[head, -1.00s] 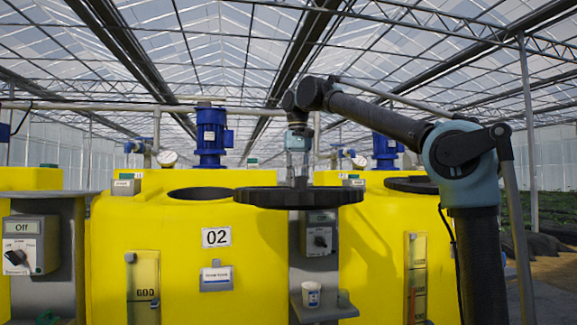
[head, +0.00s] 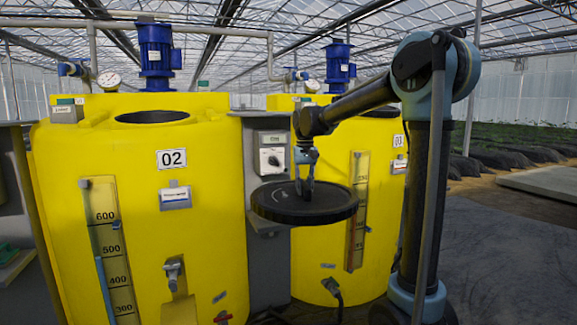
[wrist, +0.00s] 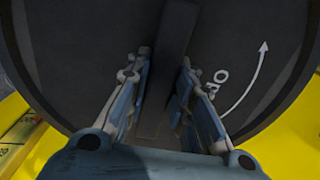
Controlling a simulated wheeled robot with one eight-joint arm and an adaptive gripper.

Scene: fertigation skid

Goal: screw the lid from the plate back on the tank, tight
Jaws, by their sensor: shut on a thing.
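The lid (head: 275,203) is a wide black disc with a ribbed rim, held level in the air in front of the grey panel between the tanks. My gripper (head: 305,190) is shut on the raised bar across its top. In the wrist view the fingers of my gripper (wrist: 165,75) sit on both sides of the bar (wrist: 174,40), and a white curved arrow with letters shows on the lid (wrist: 85,60). The yellow tank marked 02 (head: 215,215) stands at left, its round mouth (head: 152,117) open. The lid is apart from it, to the right. I cannot identify the plate.
A blue motor (head: 155,55) and a pressure gauge (head: 108,80) stand behind the mouth. A switch box (head: 271,155) is on the grey panel behind the lid. A second yellow tank (head: 385,170) stands at right. Open floor (head: 500,250) lies at far right.

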